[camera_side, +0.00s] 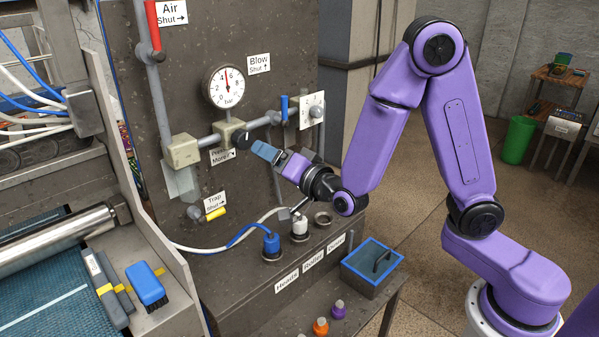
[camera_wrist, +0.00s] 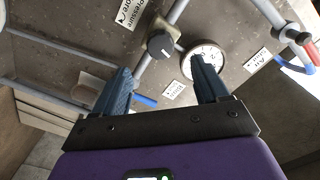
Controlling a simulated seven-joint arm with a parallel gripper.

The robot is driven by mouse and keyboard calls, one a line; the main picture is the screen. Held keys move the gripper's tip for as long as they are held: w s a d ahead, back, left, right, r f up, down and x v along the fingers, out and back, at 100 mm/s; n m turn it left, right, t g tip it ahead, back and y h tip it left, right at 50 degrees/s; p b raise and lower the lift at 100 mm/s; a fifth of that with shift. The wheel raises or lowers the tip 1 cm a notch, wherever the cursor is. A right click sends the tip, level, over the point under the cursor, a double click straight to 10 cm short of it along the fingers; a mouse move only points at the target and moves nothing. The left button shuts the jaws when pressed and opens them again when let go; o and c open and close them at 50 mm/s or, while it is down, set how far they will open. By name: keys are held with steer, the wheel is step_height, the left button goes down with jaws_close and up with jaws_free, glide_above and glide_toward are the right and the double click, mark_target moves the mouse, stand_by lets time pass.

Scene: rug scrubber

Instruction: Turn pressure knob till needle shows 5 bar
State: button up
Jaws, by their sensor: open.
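The round white pressure gauge (camera_side: 227,87) is on the dark panel. Its red needle points about straight up, between the 4 and the 6; the exact value is too small to read. The dark pressure knob (camera_side: 241,139) sits below it, beside a "Pressure More" label. In the wrist view the knob (camera_wrist: 160,45) lies beyond my fingertips with a light mark on its face, and the gauge (camera_wrist: 201,58) is partly hidden behind my right finger. My gripper (camera_side: 262,151) is open and empty, its blue fingers just right of the knob and apart from it.
A red-handled air valve (camera_side: 153,25), a blue blow lever (camera_side: 284,106) and a yellow trap handle (camera_side: 215,213) surround the knob on the panel. Hoses and sockets (camera_side: 271,247) are on the ledge below. A blue-rimmed box (camera_side: 371,265) stands at right.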

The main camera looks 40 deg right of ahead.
steer(key=s, duration=0.7)
steer(key=shift+s, duration=0.25)
stand_by(0.4)
stand_by(0.3)
steer(key=s+a+f+n+g+y, duration=0.3)
steer(key=s+a+n+g+y, duration=0.15)
steer(key=s+n+g, duration=0.2)
steer(key=s+a+f+n+g+y, duration=0.3)
steer(key=s+a+n+g, duration=0.2)
steer(key=s+g, duration=0.15)
steer(key=s+d+n+g+h, duration=0.4)
steer(key=s+d+n+h, duration=0.3)
steer(key=d, duration=0.8)
steer(key=s+n, duration=0.3)
steer(key=s, duration=0.2)
steer(key=shift+s+d+r+g, duration=0.15)
steer(key=shift+d+r+g, duration=0.15)
steer(key=shift+g, duration=0.1)
steer(key=shift+n, duration=0.25)
stand_by(1.7)
